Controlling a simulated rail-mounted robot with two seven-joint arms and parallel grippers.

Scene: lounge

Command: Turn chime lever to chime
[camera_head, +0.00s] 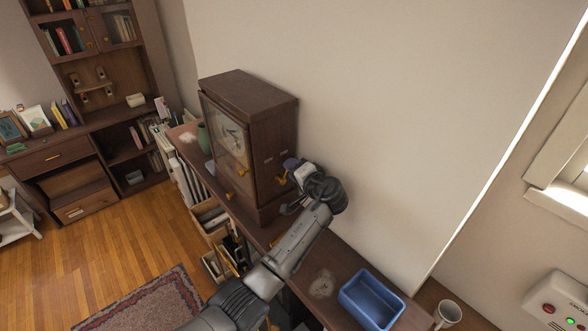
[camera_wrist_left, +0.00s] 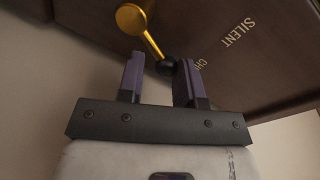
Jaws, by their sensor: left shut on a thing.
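A dark wooden clock cabinet (camera_head: 225,130) with a glazed front stands on a narrow shelf against the wall. The chime lever (camera_head: 282,180) is on its right side, small and gold. In the left wrist view the lever (camera_wrist_left: 150,38) has a round gold pivot, a thin stem and a black knob. The words SILENT and a partly hidden "CH" are printed on the panel to the right. My left gripper (camera_head: 289,168) is at that side panel. My right gripper is not in view.
A blue bin (camera_head: 371,300) and a white mug (camera_head: 447,314) stand farther right along the shelf. A green vase (camera_head: 204,138) is left of the cabinet. The wall is close behind my left gripper.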

